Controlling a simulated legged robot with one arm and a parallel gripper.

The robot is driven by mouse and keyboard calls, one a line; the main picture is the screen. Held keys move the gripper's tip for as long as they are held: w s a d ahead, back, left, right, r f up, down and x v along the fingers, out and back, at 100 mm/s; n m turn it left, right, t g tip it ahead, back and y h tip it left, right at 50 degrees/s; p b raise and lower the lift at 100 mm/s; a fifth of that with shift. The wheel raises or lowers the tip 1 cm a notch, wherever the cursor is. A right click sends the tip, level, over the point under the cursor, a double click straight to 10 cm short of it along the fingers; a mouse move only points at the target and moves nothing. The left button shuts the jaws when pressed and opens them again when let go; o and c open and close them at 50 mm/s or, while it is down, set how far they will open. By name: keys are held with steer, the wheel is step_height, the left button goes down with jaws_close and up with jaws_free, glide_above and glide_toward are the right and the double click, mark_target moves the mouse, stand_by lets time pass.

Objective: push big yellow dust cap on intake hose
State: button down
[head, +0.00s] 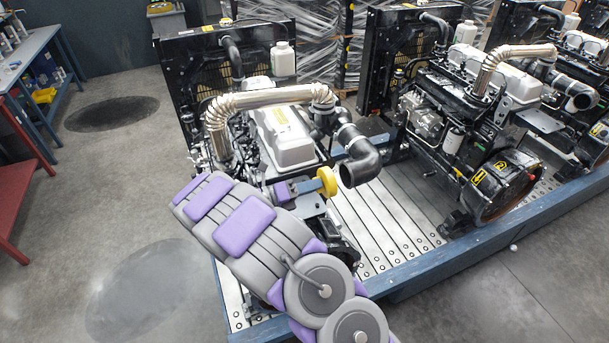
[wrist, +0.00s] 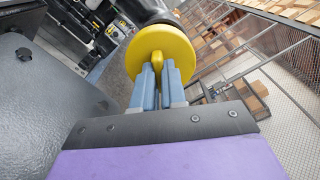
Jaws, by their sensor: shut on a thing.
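The big yellow dust cap (head: 327,181) is a round disc with a raised grip tab. In the wrist view the cap (wrist: 178,48) faces me, and my gripper (wrist: 159,68) is shut on its tab. In the head view my gripper (head: 310,186) reaches from the lower left towards the engine. The black intake hose (head: 361,165) bends down from the nearest engine, with its open end facing left, just right of the cap. A small gap seems to show between cap and hose end. In the wrist view the hose (wrist: 145,10) is mostly hidden behind the cap.
The nearest engine's grey cover (head: 286,138) and corrugated exhaust pipe (head: 262,98) stand behind my gripper. Another engine (head: 470,110) stands to the right on the same blue-edged pallet (head: 440,262). A workbench (head: 30,55) is at far left. Floor at left is clear.

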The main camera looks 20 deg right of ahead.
mark_target(330, 179)
steer(key=shift+s+a+b, duration=0.1)
steer(key=shift+b, duration=0.5)
steer(key=shift+b, duration=0.5)
steer(key=d+b, duration=0.2)
steer(key=d, duration=0.3)
steer(key=shift+d+f, duration=0.15)
steer(key=shift+a+r, duration=0.25)
steer(key=shift+a, duration=0.5)
steer(key=shift+w+d+p, duration=0.25)
steer(key=shift+d+p, duration=0.5)
steer(key=shift+d, duration=0.4)
steer(key=shift+a, duration=0.6)
steer(key=shift+d, duration=0.6)
